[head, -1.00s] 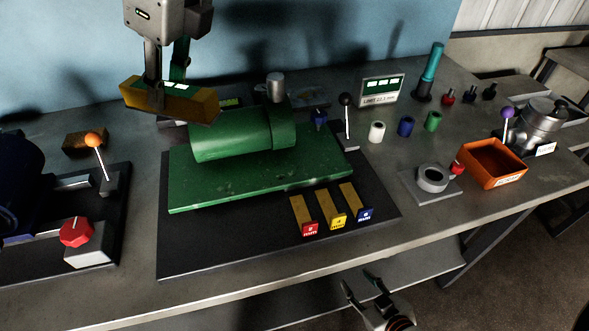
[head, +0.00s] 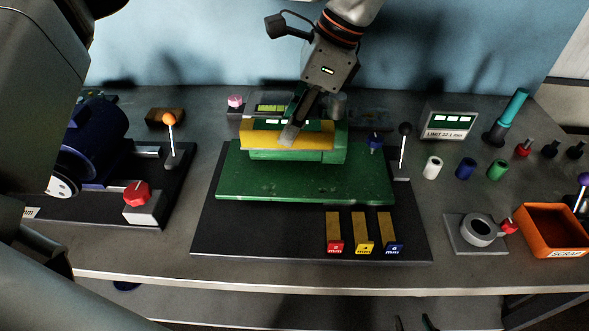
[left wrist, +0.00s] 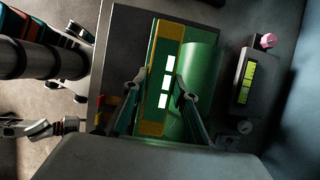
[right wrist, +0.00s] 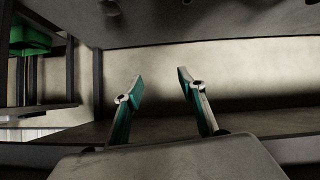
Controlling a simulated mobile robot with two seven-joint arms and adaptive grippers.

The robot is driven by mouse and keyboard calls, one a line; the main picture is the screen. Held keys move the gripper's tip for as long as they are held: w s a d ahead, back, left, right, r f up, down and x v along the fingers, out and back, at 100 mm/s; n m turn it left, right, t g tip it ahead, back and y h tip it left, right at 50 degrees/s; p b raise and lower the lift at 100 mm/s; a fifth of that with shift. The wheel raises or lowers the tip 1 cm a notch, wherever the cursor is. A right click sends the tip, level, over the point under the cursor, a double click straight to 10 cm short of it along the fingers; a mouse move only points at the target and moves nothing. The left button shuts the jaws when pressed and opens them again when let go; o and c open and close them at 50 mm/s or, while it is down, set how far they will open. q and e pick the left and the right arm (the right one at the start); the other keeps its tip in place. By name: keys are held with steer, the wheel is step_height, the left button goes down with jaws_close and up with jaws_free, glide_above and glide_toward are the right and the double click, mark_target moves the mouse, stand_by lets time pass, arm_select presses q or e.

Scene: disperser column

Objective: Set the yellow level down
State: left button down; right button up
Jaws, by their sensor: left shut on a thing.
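The yellow level (head: 265,135), a yellow bar with white-lit windows on a green strip, is in my left gripper (head: 293,130). It looks nearly horizontal in the head view, in front of and over the green cylinder (head: 258,155) on the green plate (head: 300,187). In the left wrist view the level (left wrist: 163,80) lies between the fingers, along the cylinder (left wrist: 200,80). Whether it touches the cylinder I cannot tell. My right gripper is open and empty in the right wrist view (right wrist: 160,90); only its tips show at the head view's bottom edge.
Red, yellow and blue tagged strips (head: 361,232) lie on the dark base in front. A black-knobbed lever (head: 403,150) stands right of the plate. A dark blue motor (head: 95,135) is at left, an orange scrap bin (head: 553,230) at right. A digital display box (head: 272,107) stands behind.

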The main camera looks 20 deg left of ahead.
arm_select(q)
step_height(320, 180, down, 8)
steer(key=shift+r+p, duration=0.1)
steer(key=shift+p, duration=0.3)
steer(key=shift+f+p, duration=0.3)
steer(key=shift+f, duration=1.75)
steer(key=shift+d, duration=0.1)
arm_select(e)
steer(key=shift+s+d+r, duration=0.15)
steer(key=shift+d+r, duration=0.15)
steer(key=shift+d, duration=0.2)
arm_select(q)
steer(key=shift+f, duration=0.2)
steer(key=c, duration=1.9)
jaws_free()
arm_select(e)
steer(key=shift+a, duration=0.25)
steer(key=shift+r, duration=0.1)
